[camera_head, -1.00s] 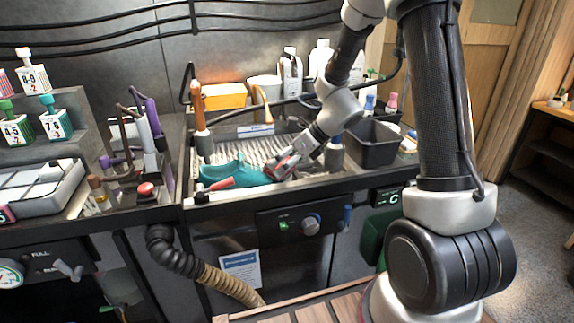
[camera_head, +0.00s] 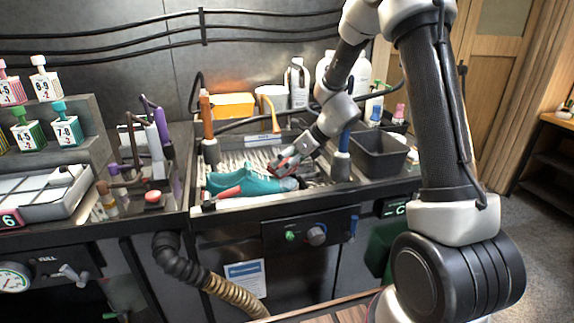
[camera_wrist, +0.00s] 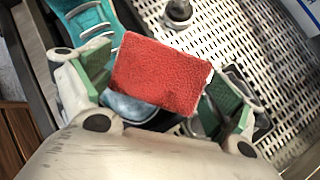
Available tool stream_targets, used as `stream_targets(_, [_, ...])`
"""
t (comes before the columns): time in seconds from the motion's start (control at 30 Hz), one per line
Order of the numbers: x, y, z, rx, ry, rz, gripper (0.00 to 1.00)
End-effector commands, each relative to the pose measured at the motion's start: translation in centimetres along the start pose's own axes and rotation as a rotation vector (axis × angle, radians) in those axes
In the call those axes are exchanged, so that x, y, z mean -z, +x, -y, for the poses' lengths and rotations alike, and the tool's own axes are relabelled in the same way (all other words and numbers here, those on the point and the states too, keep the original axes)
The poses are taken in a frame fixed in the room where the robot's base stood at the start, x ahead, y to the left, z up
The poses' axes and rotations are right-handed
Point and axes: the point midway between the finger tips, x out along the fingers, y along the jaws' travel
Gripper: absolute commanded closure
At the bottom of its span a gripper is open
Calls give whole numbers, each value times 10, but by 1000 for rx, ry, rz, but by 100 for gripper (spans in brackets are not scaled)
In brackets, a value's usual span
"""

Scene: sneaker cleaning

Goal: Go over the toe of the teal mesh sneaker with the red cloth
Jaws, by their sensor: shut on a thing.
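The teal mesh sneaker (camera_head: 245,182) lies along the front of the ribbed tray, its grey-blue toe (camera_head: 289,184) pointing right. In the wrist view, its laced upper (camera_wrist: 92,20) shows at the top left. My gripper (camera_head: 287,163) is at the toe end, slightly behind and above it in the head view. It is shut on the red cloth (camera_wrist: 160,75), a flat pad spanning the two green-lined fingers. The cloth hides part of the sneaker; part of the toe (camera_wrist: 128,107) shows below the pad. I cannot tell whether cloth and toe touch.
A red-handled tool (camera_head: 226,192) lies in front of the sneaker. An upright brown-handled tool (camera_head: 207,130) stands at left and a blue-handled one (camera_head: 344,145) at right. A dark bin (camera_head: 378,155) is farther right. Perforated tray surface (camera_wrist: 235,45) is bare behind the toe.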

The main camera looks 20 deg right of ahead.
Motion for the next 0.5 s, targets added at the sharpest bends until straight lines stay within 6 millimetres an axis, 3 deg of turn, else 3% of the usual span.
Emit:
stream_targets(0.07, [-2,-5,4,11,-8,6,46])
stream_targets(0.5, [21,-14,-24,9,-6,5,46])
